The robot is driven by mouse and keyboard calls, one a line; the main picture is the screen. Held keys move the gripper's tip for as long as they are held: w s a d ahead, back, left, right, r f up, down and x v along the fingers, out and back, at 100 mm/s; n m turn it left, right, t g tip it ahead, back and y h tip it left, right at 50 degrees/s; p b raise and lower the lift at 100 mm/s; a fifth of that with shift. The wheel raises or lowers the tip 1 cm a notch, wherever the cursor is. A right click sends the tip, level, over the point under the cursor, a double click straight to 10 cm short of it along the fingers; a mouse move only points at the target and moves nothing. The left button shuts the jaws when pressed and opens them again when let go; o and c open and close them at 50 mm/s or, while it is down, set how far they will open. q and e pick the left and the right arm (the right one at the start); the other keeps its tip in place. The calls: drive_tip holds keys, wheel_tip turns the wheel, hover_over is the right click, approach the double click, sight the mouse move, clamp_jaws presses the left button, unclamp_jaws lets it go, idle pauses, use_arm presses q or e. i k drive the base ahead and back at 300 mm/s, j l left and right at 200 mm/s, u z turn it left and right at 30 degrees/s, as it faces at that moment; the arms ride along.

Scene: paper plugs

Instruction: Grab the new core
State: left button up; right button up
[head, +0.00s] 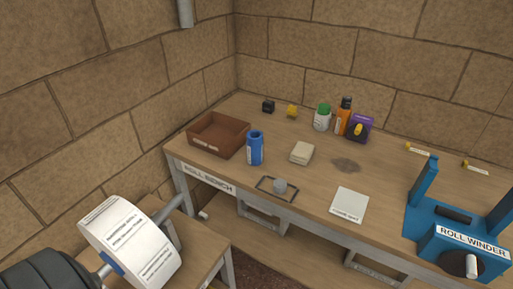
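A blue cylinder (255,149) with a dark top opening and a small white label stands upright on the roll bench (225,173). It looks like the core, but its label is too small to read. It stands just right of a brown open tray (217,147), near the bench's front edge. Neither of my grippers shows in the head view, and nothing touches the blue cylinder.
A blue roll winder (432,222) stands at the bench's right end. Bottles, a cream pad (302,152), a wire frame (263,188) and a white card (349,204) lie about. A large printed paper roll (140,235) sits on a rod at lower left.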

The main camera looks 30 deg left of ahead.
sight(254, 137)
drive_tip(key=u, duration=0.65)
drive_tip(key=k+l+u, duration=0.15)
drive_tip(key=u, duration=0.25)
drive_tip(key=k+l+u, duration=0.1)
drive_tip(key=u, duration=0.3)
drive_tip(key=k+u, duration=0.4)
drive_tip(key=u, duration=0.4)
drive_tip(key=k+j, duration=0.05)
